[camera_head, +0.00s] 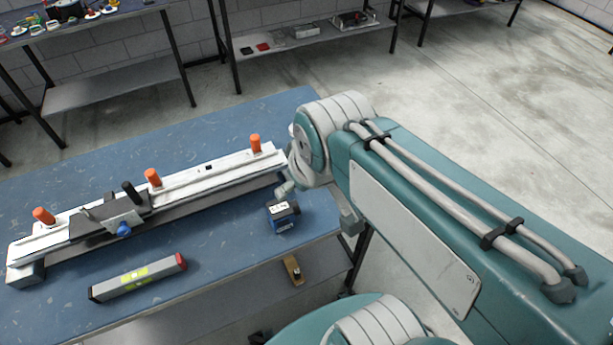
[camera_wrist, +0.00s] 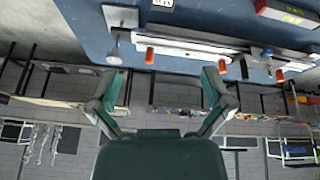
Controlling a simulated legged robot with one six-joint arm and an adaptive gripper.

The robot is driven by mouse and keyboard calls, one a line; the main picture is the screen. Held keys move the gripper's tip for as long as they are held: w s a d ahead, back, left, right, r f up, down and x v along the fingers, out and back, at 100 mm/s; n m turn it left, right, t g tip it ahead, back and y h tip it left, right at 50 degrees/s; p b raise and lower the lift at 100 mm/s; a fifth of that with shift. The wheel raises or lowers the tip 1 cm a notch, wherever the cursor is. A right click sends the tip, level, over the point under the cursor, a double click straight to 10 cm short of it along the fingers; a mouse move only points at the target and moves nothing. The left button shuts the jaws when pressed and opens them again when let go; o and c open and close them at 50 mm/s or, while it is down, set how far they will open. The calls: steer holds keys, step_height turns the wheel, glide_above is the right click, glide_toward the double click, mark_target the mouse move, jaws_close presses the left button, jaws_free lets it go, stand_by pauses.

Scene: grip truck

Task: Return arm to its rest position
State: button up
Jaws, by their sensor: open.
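My arm (camera_head: 420,190), teal with pale grey joints, reaches in from the right in the head view, its elbow raised near the table's right end. My gripper (camera_wrist: 162,85) shows in the wrist view with its two green fingers spread wide apart. Nothing is between the fingers. The wrist view is upside down, with the table at the top and the room's wall below. In the head view I cannot make out the gripper behind the arm.
The blue table (camera_head: 225,240) carries a long white rail (camera_head: 205,182) with orange knobs, a grey bar with a red end (camera_head: 138,278) and a small blue box (camera_head: 283,216). Shelving (camera_head: 310,45) stands behind. Open floor (camera_head: 490,95) lies at the right.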

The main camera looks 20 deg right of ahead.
steer(key=shift+s+d+r+m+t, duration=0.15)
steer(key=shift+s+r+m, duration=0.1)
steer(key=shift+s+m, duration=0.35)
steer(key=shift+s+a+r+m+t, duration=0.15)
steer(key=shift+s+r+m, duration=0.1)
steer(key=shift+s+m, duration=0.3)
steer(key=shift+w+d, duration=0.1)
stand_by(1.2)
